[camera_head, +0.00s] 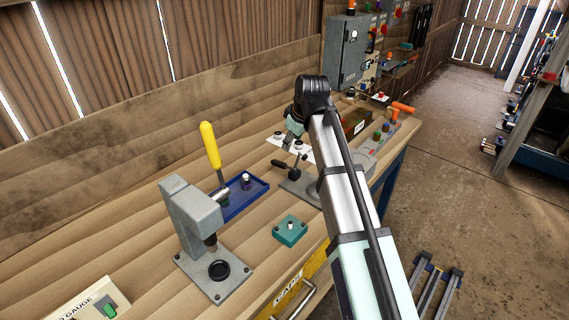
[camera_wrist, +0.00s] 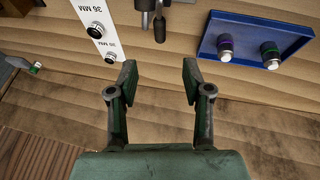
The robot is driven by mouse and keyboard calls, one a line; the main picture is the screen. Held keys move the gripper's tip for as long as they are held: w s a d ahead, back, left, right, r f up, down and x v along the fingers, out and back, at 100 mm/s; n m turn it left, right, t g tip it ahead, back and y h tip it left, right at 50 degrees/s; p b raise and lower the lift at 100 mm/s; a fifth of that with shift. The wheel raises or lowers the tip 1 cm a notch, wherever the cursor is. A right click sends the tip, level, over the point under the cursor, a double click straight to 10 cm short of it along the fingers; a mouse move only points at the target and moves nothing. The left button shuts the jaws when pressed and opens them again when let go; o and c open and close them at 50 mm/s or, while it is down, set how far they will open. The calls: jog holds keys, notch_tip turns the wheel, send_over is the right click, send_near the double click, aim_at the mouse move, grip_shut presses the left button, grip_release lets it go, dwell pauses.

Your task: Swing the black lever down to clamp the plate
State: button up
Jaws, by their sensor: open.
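The black lever (camera_head: 288,169) is in the head view, on a small grey fixture (camera_head: 298,188) on the bench, close to the lower edge of the white plate. The white plate (camera_head: 290,149) carries round dark fittings. In the wrist view the plate (camera_wrist: 101,33) shows at the upper left, marked 36 MM. A dark grey post-like part (camera_wrist: 150,17) is cut off at the top centre there; I cannot tell whether it is the lever. My gripper (camera_wrist: 158,82) is open, with nothing between its fingers. In the head view my gripper (camera_head: 293,127) is above the plate, partly hidden by my arm.
A blue tray (camera_head: 232,207) with small fittings lies left of the fixture; it also shows in the wrist view (camera_wrist: 238,47). A grey press (camera_head: 190,215) with a yellow handle (camera_head: 211,145) stands further left. A teal block (camera_head: 290,230) sits near the front edge.

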aim_at(283, 163)
jog(key=p+x, duration=0.3)
jog(key=x, duration=1.2)
jog(key=shift+a+f, duration=0.15)
jog(key=shift+f, duration=0.15)
grip_shut()
